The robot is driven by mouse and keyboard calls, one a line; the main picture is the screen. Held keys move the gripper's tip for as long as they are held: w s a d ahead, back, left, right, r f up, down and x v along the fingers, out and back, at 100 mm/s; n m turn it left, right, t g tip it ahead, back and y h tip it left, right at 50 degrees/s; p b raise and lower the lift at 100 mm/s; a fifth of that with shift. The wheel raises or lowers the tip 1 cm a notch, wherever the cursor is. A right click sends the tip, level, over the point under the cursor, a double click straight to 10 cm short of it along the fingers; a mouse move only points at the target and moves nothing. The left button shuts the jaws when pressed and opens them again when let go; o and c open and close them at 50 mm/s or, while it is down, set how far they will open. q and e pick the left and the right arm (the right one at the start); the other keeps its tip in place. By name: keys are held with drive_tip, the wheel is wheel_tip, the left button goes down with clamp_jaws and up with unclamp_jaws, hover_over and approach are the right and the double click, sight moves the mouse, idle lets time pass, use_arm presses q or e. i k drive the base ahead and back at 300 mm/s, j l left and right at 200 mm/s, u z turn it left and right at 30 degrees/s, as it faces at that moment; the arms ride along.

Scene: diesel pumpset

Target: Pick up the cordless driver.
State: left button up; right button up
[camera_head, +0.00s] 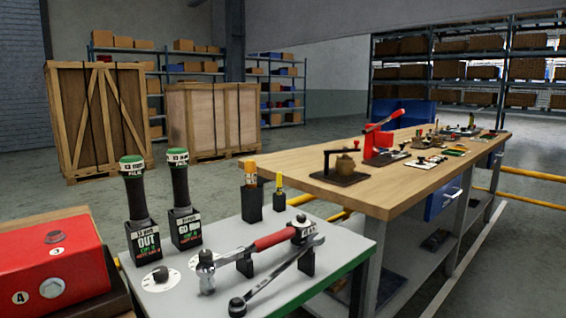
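I cannot pick out a cordless driver with certainty. Two black upright tools with green-and-white caps, a left one (136,192) and a right one (179,180), stand in black labelled holders on the grey table (230,248). I cannot tell whether either is a driver. A red-handled ratchet (272,239) lies across supports on the same table, with a steel wrench (275,276) in front of it. Neither of my grippers is in view.
A red block (60,262) sits at the left. Small holders with orange (250,178) and yellow (280,188) tops stand at the table's back. A long wooden bench (390,193) carries a red press (379,139) and small parts. Crates (98,120) stand behind; open floor lies between.

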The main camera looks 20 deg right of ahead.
sight(132, 169)
drive_tip(key=i+l, duration=0.1)
drive_tip(key=l, duration=0.35)
drive_tip(key=i+l, duration=0.1)
drive_tip(key=l, duration=0.3)
drive_tip(key=i+l+u, duration=0.1)
drive_tip(key=l, duration=0.35)
drive_tip(key=i+l, duration=0.1)
drive_tip(key=l, duration=0.3)
drive_tip(key=k+l+u, duration=0.1)
drive_tip(key=l, duration=0.25)
drive_tip(key=k+l, duration=0.1)
drive_tip(key=l, duration=0.2)
drive_tip(key=k+l+u, duration=0.15)
drive_tip(key=l, duration=0.2)
drive_tip(key=l+u, duration=0.1)
drive_tip(key=l, duration=0.2)
drive_tip(key=i+j+z, duration=0.15)
drive_tip(key=j, duration=0.2)
drive_tip(key=i+j+z, duration=0.15)
drive_tip(key=j, duration=0.25)
drive_tip(key=i, duration=0.1)
